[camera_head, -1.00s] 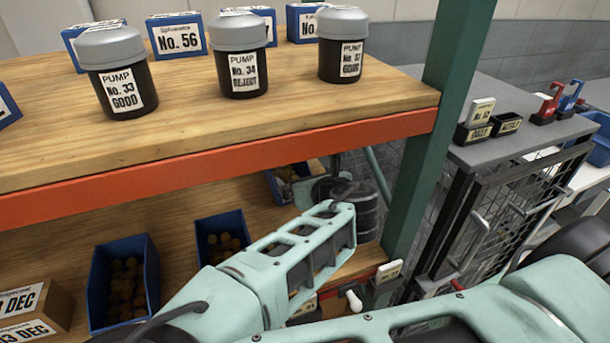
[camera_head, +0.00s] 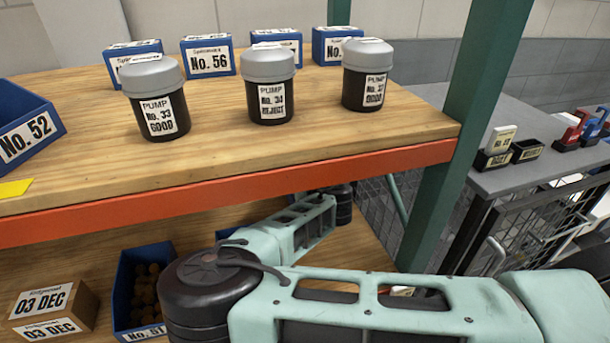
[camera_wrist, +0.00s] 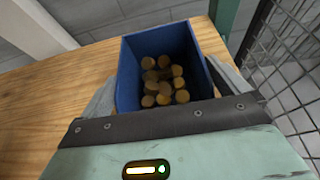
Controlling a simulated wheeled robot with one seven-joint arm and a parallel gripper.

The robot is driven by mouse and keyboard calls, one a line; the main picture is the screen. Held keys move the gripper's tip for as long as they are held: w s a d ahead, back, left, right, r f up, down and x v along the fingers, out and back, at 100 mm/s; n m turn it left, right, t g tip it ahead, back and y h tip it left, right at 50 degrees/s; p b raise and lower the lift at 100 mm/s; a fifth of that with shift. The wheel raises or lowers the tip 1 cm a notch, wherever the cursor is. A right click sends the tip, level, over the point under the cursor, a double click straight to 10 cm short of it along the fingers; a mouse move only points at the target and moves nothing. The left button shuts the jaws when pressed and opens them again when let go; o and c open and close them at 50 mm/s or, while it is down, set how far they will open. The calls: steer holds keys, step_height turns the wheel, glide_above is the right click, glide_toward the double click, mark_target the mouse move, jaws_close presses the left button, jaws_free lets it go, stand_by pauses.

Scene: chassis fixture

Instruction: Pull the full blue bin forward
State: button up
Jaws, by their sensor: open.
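In the wrist view a blue bin (camera_wrist: 160,47) holding several round brown pieces stands on a wooden shelf. My gripper (camera_wrist: 165,88) is open, with one pale finger along each side of this bin. Whether the fingers touch its walls I cannot tell. In the head view my arm hides the gripper. A blue bin labelled No. 51 (camera_head: 126,283), with round brown pieces inside, stands on the lower shelf, partly hidden by my arm. A sliver of another blue bin (camera_head: 227,233) shows behind my arm.
Three labelled pump jars (camera_head: 270,90) and several blue boxes (camera_head: 208,57) stand on the upper shelf, with an orange front beam (camera_head: 230,193). A green post (camera_head: 470,130) and wire mesh (camera_wrist: 285,65) bound the right. A 03 DEC box (camera_head: 52,308) sits at lower left.

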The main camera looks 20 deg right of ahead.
steer(key=shift+x, duration=1.05)
